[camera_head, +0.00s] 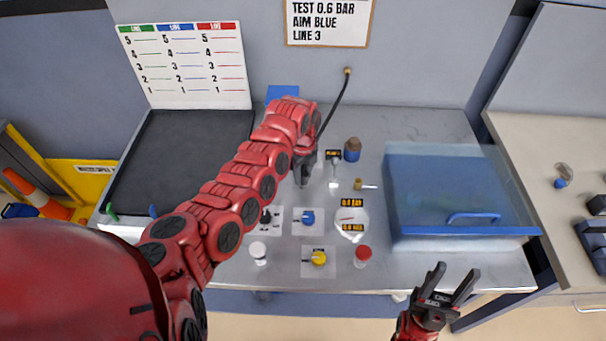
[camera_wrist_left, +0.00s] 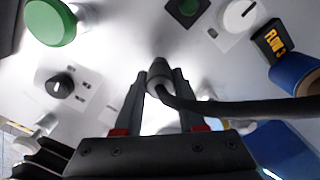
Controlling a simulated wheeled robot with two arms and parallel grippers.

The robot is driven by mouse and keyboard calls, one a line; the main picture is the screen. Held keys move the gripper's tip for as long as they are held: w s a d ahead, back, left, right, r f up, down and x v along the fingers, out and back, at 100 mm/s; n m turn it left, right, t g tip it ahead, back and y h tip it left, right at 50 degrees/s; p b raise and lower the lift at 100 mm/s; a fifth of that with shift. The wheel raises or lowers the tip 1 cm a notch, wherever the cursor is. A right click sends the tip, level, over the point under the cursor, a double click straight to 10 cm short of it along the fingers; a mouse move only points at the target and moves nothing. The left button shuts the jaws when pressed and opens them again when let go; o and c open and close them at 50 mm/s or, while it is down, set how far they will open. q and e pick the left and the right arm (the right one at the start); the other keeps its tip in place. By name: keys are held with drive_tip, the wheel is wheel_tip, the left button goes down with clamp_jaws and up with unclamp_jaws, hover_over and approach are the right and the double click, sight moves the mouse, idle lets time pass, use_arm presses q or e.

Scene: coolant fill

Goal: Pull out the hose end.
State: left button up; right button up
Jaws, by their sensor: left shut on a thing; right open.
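My left gripper (camera_head: 303,176) is over the middle of the metal bench top, and its red arm covers part of the bench. In the left wrist view its fingers (camera_wrist_left: 158,85) are shut on the grey hose end (camera_wrist_left: 158,74). The black hose (camera_wrist_left: 240,108) bends away from the hose end to the right. In the head view the hose (camera_head: 335,105) runs up to a brass fitting on the back wall. Whether the hose end sits in a socket or is clear of one cannot be told. My right gripper (camera_head: 447,287) is open and empty at the bench's front edge.
Blue, yellow and black knobs (camera_head: 308,217), a round gauge (camera_head: 351,218) and a red cap (camera_head: 362,254) are in front. A brown-topped blue bottle (camera_head: 352,150) stands behind. A clear blue cover (camera_head: 455,190) is at right, a dark mat (camera_head: 180,150) at left.

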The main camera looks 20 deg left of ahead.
sight(303, 173)
use_arm(q)
drive_tip(key=shift+r, duration=0.15)
drive_tip(key=shift+r+p, duration=1.6)
drive_tip(key=shift+r, duration=0.9)
